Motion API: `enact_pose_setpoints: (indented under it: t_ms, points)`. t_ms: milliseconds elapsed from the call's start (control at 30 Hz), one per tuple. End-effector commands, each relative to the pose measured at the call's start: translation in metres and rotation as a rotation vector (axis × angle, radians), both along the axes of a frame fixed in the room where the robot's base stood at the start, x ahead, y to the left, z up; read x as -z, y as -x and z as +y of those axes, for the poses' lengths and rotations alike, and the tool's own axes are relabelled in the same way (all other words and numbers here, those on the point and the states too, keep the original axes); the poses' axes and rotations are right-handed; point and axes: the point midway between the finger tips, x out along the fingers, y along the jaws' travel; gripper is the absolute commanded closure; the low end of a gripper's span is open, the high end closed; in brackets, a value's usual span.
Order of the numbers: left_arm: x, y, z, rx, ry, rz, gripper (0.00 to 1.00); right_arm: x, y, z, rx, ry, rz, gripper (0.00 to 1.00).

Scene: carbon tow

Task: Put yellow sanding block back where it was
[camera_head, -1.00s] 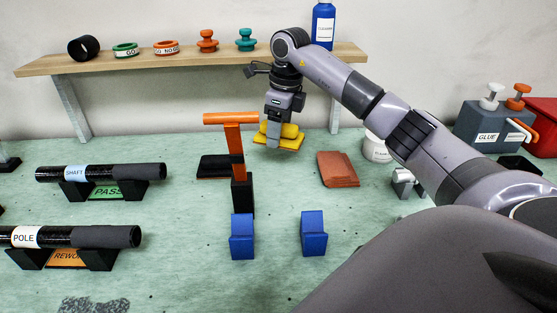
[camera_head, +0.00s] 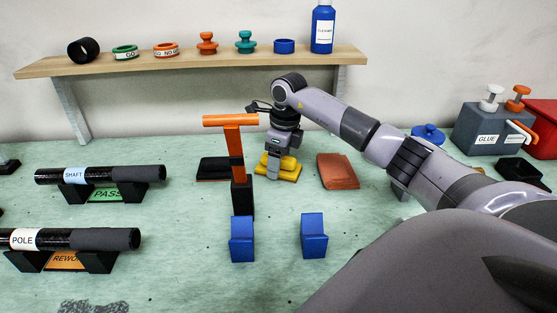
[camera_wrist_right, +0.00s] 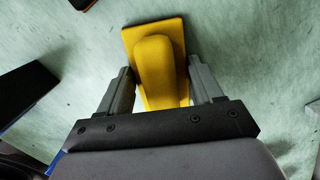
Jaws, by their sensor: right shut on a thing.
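The yellow sanding block (camera_head: 283,172) is a flat yellow plate with a rounded handle on top. It is at or very near the green bench top, between a black pad and a reddish-brown pad. My right gripper (camera_head: 279,168) is above it and shut on its handle. In the right wrist view the block (camera_wrist_right: 156,66) sits between the two grey fingers (camera_wrist_right: 155,90), its plate reaching out past the fingertips. Whether its underside touches the bench is hard to tell. My left gripper is not in view.
An orange T-handled tool (camera_head: 233,140) stands upright just left of the block. A black pad (camera_head: 213,168) is at left, a reddish-brown pad (camera_head: 337,170) at right. Two blue blocks (camera_head: 242,238) stand in front. A wooden shelf (camera_head: 190,60) runs behind.

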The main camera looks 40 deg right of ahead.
Motion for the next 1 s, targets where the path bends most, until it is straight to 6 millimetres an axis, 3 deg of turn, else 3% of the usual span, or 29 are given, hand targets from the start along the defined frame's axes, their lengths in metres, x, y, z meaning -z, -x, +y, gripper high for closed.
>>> enact_pose_setpoints:
  t_ms: [33,100,500,1000]
  points:
    - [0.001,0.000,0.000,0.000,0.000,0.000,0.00,0.002,0.000,0.000,0.001,0.000,0.001,0.31]
    - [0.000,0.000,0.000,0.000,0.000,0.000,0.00,0.001,0.000,0.000,0.001,0.000,0.001,0.09]
    - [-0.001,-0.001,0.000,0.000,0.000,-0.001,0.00,-0.007,0.000,-0.001,0.001,0.001,-0.003,0.09]
    - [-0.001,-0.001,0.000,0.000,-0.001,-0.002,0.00,-0.103,0.010,-0.006,0.002,0.000,-0.003,0.09]
